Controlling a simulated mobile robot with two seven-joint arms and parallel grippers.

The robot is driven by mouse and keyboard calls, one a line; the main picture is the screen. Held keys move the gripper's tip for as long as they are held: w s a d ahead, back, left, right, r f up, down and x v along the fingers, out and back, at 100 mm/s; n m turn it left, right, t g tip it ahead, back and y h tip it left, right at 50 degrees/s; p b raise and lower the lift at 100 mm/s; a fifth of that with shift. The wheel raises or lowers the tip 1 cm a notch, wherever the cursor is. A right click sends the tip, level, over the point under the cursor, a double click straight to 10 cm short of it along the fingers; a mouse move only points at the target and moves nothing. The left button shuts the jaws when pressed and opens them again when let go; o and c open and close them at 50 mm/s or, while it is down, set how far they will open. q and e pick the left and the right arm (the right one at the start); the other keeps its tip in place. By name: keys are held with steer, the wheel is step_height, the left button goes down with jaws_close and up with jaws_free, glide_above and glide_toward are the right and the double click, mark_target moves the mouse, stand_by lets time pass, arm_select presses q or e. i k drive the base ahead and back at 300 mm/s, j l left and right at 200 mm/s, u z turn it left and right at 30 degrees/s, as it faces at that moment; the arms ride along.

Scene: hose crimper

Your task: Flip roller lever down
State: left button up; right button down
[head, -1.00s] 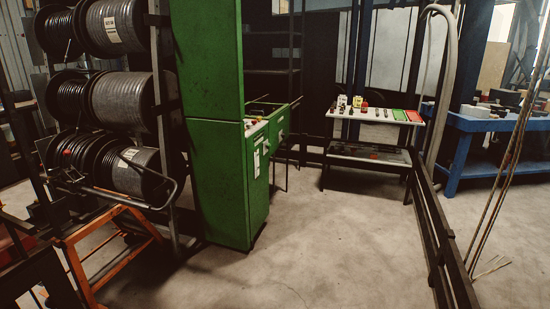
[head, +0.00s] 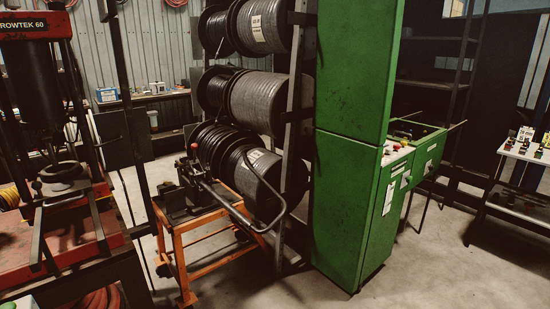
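A dark machine (head: 186,190) with a long bent metal bar handle (head: 237,209) stands on an orange stand (head: 180,251) in the middle left of the head view. The handle slopes down to the right and ends in a loop in front of the lowest hose reels. It looks like the roller lever, but I cannot be sure. Neither of my grippers shows in the head view.
Hose reels (head: 258,103) hang on a rack behind the stand. A tall green cabinet (head: 350,120) stands right of it. A red press (head: 27,100) stands at the left. Bare concrete floor (head: 300,290) lies in front of the stand and cabinet.

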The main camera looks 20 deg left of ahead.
mark_target(195, 163)
steer(key=i+l+u, duration=0.15)
steer(key=i+u, duration=0.15)
steer(key=u, duration=0.15)
steer(key=i+l+u, duration=0.25)
steer(key=u, duration=0.2)
steer(key=i+l+u, duration=0.15)
steer(key=l+u, duration=0.25)
steer(key=i+l+u, duration=0.15)
steer(key=l+u, duration=0.3)
steer(key=i+l+u, duration=0.2)
steer(key=l, duration=0.15)
steer(key=l+u, duration=0.2)
steer(key=l, duration=0.15)
